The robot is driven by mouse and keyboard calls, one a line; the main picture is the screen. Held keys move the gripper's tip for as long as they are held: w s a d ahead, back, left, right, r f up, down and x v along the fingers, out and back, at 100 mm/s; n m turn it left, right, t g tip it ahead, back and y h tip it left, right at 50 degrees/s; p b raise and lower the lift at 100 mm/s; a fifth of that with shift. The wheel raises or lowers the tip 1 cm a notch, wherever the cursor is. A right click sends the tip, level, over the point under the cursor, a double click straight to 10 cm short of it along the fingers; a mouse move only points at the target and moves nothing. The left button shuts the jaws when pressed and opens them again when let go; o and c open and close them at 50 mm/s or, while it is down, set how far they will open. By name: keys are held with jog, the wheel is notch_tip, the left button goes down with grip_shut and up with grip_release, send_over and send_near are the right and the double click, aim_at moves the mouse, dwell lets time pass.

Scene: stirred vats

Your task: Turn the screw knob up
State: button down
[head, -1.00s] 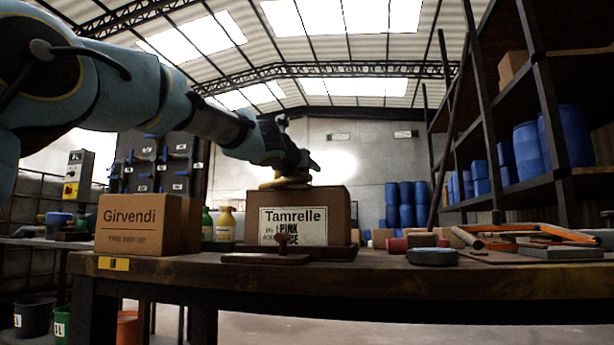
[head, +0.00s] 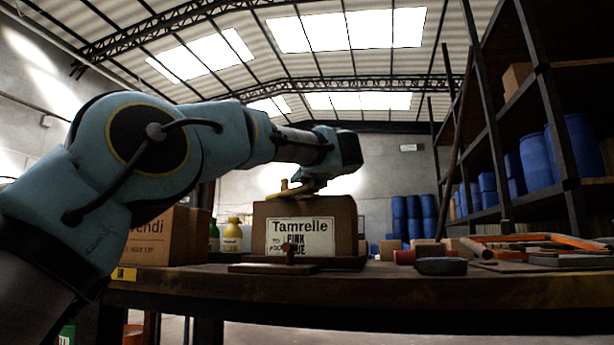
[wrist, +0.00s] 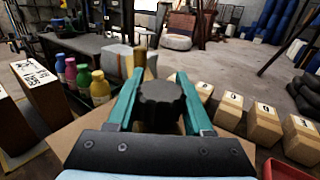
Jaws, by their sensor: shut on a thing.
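A black lobed screw knob (wrist: 160,100) sits between the two teal fingers of my gripper (wrist: 160,76) in the wrist view. The fingers are shut on its sides. In the head view my gripper (head: 300,186) is just above the Tamrelle box (head: 340,215), beside a yellow part (head: 285,190). The knob is hidden there by my wrist. I cannot tell how far the knob is turned.
The box stands on a dark wooden bench (head: 400,293). A brown carton (head: 152,236) and bottles (head: 232,236) are to its left.

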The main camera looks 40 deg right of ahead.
jog(key=shift+a+r+n+t+y+p, duration=0.15)
jog(key=shift+n+t+y+p, duration=0.2)
jog(key=shift+y, duration=0.25)
jog(key=shift+w+n+y, duration=0.1)
jog(key=shift+n+y, duration=0.15)
jog(key=shift+y, duration=0.05)
jog(key=shift+c, duration=1.5)
grip_release()
jog(key=p+v, duration=0.1)
jog(key=v, duration=1)
jog(key=shift+w, duration=0.1)
jog(key=shift+a, duration=0.1)
